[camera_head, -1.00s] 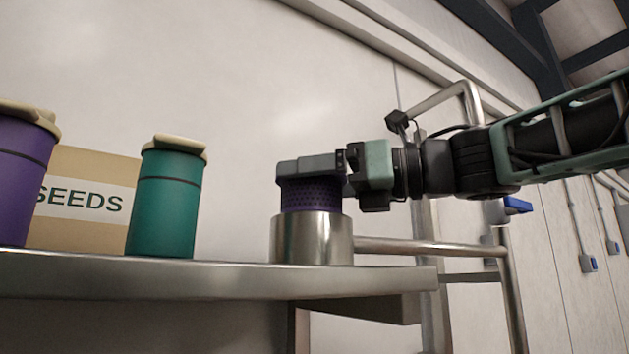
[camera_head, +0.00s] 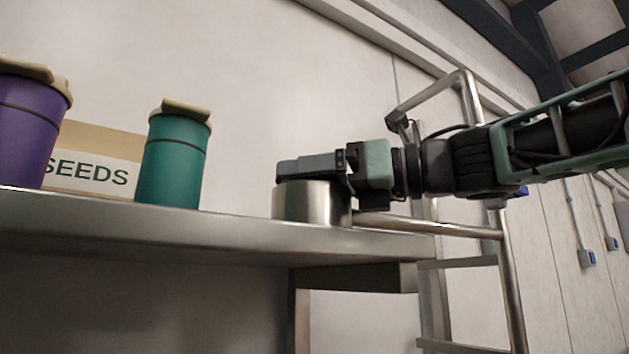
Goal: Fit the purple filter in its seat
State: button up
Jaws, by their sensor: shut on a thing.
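The seat is a round, shiny metal cup (camera_head: 309,203) standing on the metal shelf near its right end. My gripper (camera_head: 308,169) comes in from the right, its fingers lying level right over the cup's rim. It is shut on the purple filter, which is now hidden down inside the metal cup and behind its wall. No purple mesh shows between fingers and rim. I cannot tell from this low angle whether the filter touches the bottom of the cup.
On the metal shelf (camera_head: 190,232) to the left stand a teal canister (camera_head: 174,160), a purple canister (camera_head: 28,130) and a box marked SEEDS (camera_head: 95,172). A metal pipe frame (camera_head: 508,280) stands behind and right of the shelf. The shelf is clear between the teal canister and the cup.

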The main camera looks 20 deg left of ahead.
jog(key=shift+f+b, duration=0.3)
dwell(0.4)
jog(key=o, duration=0.8)
jog(key=shift+o, duration=0.2)
jog(key=shift+d, duration=0.1)
jog(key=shift+d+b, duration=1.6)
jog(key=shift+d, duration=1.85)
jog(key=shift+d, duration=0.3)
jog(key=d+b, duration=0.4)
jog(key=d, duration=1.2)
jog(key=shift+d+b, duration=0.4)
